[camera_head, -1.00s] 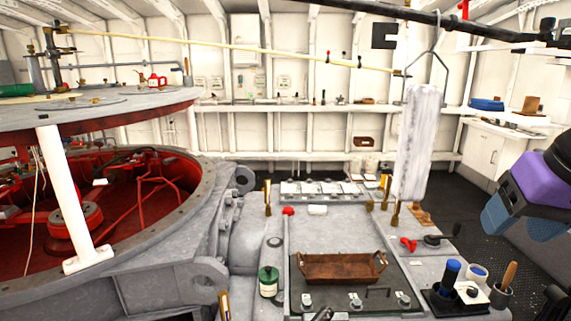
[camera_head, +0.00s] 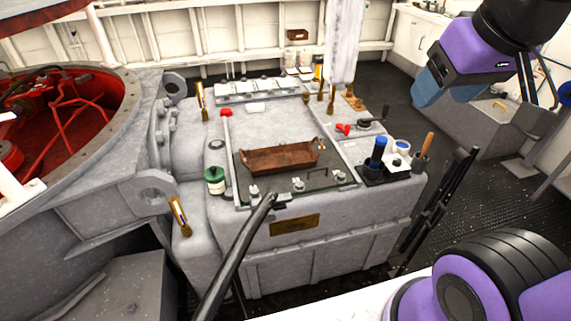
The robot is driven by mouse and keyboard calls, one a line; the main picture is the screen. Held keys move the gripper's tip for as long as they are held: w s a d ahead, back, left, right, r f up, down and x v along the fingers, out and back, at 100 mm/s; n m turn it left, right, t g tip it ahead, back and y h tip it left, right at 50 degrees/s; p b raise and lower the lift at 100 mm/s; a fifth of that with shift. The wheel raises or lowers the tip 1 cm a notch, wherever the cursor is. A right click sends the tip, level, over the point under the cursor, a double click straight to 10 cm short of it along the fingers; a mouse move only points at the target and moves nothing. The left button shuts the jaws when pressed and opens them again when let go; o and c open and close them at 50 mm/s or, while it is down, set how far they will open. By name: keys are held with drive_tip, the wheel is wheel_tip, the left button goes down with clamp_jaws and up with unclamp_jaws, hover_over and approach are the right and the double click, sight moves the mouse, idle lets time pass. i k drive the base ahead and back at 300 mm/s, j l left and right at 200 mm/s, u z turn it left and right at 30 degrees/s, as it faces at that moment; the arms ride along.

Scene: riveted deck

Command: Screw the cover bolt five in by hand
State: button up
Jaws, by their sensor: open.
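A dark cover plate (camera_head: 225,180) lies on top of the grey metal housing (camera_head: 200,150). Several small light bolts or nuts stand along its front edge, including one at the left (camera_head: 253,190), one in the middle (camera_head: 298,185) and one at the right (camera_head: 338,178). I cannot tell which is bolt five, or how deep any of them sits. A brown wooden tray (camera_head: 280,158) sits on the cover and hides part of it. My gripper (camera_head: 432,90), blue-grey below a purple wrist, hangs at the upper right, well away from the cover. It is open, and I see nothing in it.
A black holder (camera_head: 372,178) with a blue-capped item, and a cup with a wooden-handled tool (camera_head: 421,160), stand right of the cover. A green bottle (camera_head: 214,180) stands left. A long dark bar (camera_head: 235,250) rises in front. A white hanging cloth (camera_head: 342,40) is behind. Dark floor lies right.

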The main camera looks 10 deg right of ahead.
sight(255, 193)
drive_tip(key=i+l, duration=0.35)
drive_tip(key=u, duration=0.4)
drive_tip(key=l+u, duration=0.1)
drive_tip(key=u, duration=0.3)
drive_tip(key=i+l+u, duration=0.1)
drive_tip(key=u, duration=0.7)
